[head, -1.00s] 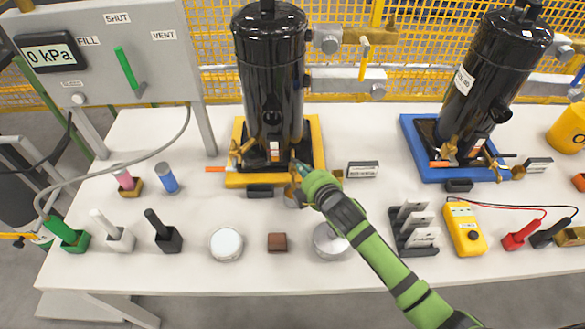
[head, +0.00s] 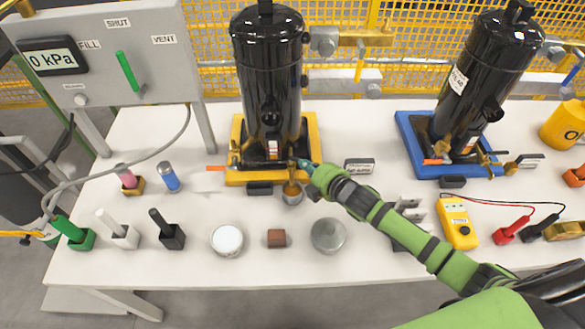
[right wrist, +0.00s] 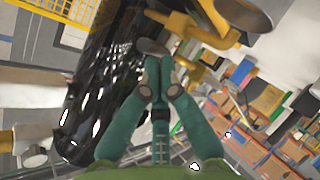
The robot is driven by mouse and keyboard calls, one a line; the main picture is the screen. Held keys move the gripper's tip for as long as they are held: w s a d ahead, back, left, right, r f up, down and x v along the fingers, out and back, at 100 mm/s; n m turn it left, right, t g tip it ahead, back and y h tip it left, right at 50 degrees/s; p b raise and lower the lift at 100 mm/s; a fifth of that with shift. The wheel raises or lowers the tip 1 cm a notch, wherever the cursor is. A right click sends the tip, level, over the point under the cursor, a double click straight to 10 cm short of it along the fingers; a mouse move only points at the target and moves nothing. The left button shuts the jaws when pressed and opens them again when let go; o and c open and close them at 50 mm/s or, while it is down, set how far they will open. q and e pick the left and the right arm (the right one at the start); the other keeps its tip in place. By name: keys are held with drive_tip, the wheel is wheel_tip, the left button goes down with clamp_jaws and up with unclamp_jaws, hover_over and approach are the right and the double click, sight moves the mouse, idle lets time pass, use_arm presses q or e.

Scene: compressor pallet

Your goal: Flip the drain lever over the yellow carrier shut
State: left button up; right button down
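The yellow carrier (head: 238,178) holds an upright black compressor (head: 268,80) on the white table. Brass fittings show at its front, with an orange handle (head: 215,168) sticking out at the left. My right gripper (head: 306,165) is at the carrier's front right corner, beside the brass drain fitting (head: 292,172) above a small brass cup (head: 292,193). The drain lever is not clear there; my fingertips partly hide that spot. In the right wrist view, the green fingers (right wrist: 158,68) are together, with nothing plainly between them. Whether they touch the lever, I cannot tell. My left gripper is not in view.
A blue carrier (head: 408,135) with a second black compressor (head: 485,75) stands at the right. A grey lidded tin (head: 328,235), a slotted rack (head: 410,225) and a yellow meter (head: 458,222) are near my right arm. A gauge panel (head: 110,60) stands at the left.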

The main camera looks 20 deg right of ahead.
drive_tip(key=shift+w+d+f, duration=0.1)
drive_tip(key=shift+w+d, duration=0.2)
drive_tip(key=shift+d, duration=0.3)
drive_tip(key=shift+a, duration=0.15)
drive_tip(key=shift+a+p, duration=0.4)
drive_tip(key=shift+a, duration=0.35)
